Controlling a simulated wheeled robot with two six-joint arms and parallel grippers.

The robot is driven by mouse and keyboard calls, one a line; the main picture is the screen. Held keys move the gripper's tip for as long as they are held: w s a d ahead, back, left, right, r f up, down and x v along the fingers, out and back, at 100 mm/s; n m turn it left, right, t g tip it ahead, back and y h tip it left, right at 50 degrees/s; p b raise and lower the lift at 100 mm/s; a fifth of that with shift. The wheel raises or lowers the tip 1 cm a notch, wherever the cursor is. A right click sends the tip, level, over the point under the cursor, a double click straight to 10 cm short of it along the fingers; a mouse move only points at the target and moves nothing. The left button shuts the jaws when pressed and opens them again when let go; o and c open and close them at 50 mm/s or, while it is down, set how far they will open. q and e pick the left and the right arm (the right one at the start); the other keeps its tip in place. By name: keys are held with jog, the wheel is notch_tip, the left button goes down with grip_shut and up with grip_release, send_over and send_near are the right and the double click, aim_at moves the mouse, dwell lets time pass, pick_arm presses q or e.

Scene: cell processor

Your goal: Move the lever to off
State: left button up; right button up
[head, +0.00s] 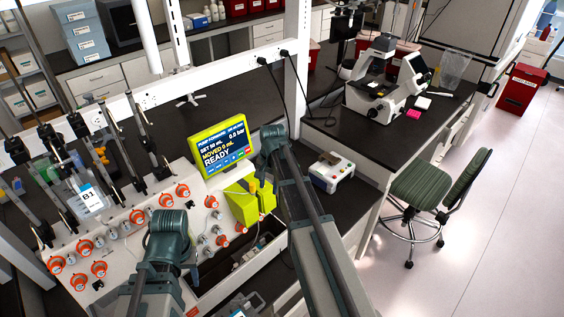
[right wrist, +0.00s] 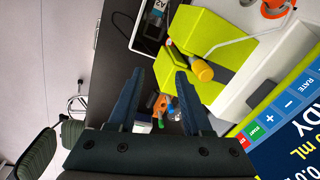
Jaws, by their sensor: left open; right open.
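The lever is a thin pale metal bar with a yellow knob (right wrist: 203,70), beside the yellow-green pump head (right wrist: 215,35) in the right wrist view. The pump head (head: 241,207) also shows in the head view, below the screen; the lever is too small there to read its setting. My right gripper (right wrist: 157,95) is open and empty, its fingers below and left of the knob, apart from it. In the head view my right arm partly covers the pump head's right side. My left gripper (head: 167,262) is over the front of the white panel, its fingertips mostly hidden by my arm.
A screen (head: 222,146) reading READY stands behind the pump head. Orange knobs (head: 137,217) and clamp stands (head: 68,170) crowd the panel at left. A small white device (head: 332,171) sits to the right. A microscope (head: 385,85) and a green chair (head: 430,190) are farther right.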

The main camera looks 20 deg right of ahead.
pick_arm(q)
notch_tip(320, 180, up, 6)
jog(key=p, duration=0.4)
jog(key=shift+r, duration=0.25)
pick_arm(e)
jog(key=w+d+r+m, duration=0.3)
jog(key=d+r, duration=0.3)
jog(key=d, duration=0.2)
jog(key=shift+w+d+r+m+t, duration=0.25)
jog(key=shift+w+r+m+t, duration=0.05)
jog(key=shift+r, duration=0.05)
pick_arm(q)
jog(key=shift+f, duration=0.1)
pick_arm(e)
jog(key=shift+f, duration=0.1)
jog(key=f+b, duration=0.4)
jog(key=w+f+b, duration=0.1)
jog(key=f+b, duration=0.4)
jog(key=w+f+b, duration=0.1)
jog(key=f+b, duration=0.3)
jog(key=shift+a+f, duration=0.25)
jog(key=shift+a, duration=0.15)
pick_arm(q)
notch_tip(320, 180, down, 13)
jog(key=shift+f, duration=0.2)
pick_arm(e)
jog(key=shift+w, duration=0.1)
jog(key=shift+r, duration=0.1)
grip_shut()
